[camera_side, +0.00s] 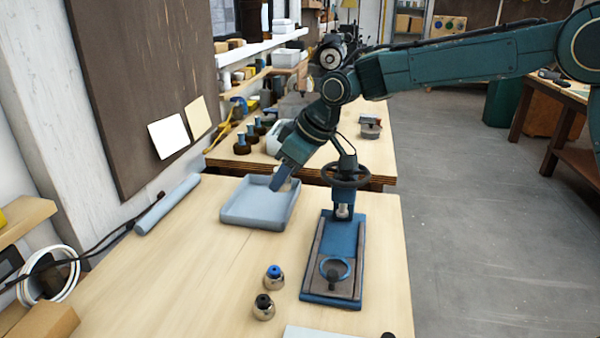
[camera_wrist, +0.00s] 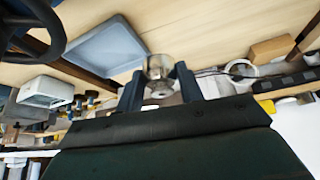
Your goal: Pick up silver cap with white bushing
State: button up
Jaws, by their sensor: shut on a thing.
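In the wrist view, my gripper (camera_wrist: 158,84) is shut on a shiny silver cap (camera_wrist: 158,66), which sits between the two dark fingers. In the side view the held cap is hidden by the fingers. The tray also shows in the wrist view (camera_wrist: 105,48), up and left of the cap. No object is visible in the tray.
A silver cap with blue bushing (camera_side: 273,277) and one with black bushing (camera_side: 263,307) stand on the bench. A blue press with a handwheel (camera_side: 345,174) stands right of the tray. A grey cylinder (camera_side: 167,205) lies left. The bench left of the caps is clear.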

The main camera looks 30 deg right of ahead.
jog(key=shift+r, duration=0.4)
jog(key=shift+s, duration=0.1)
dwell(0.3)
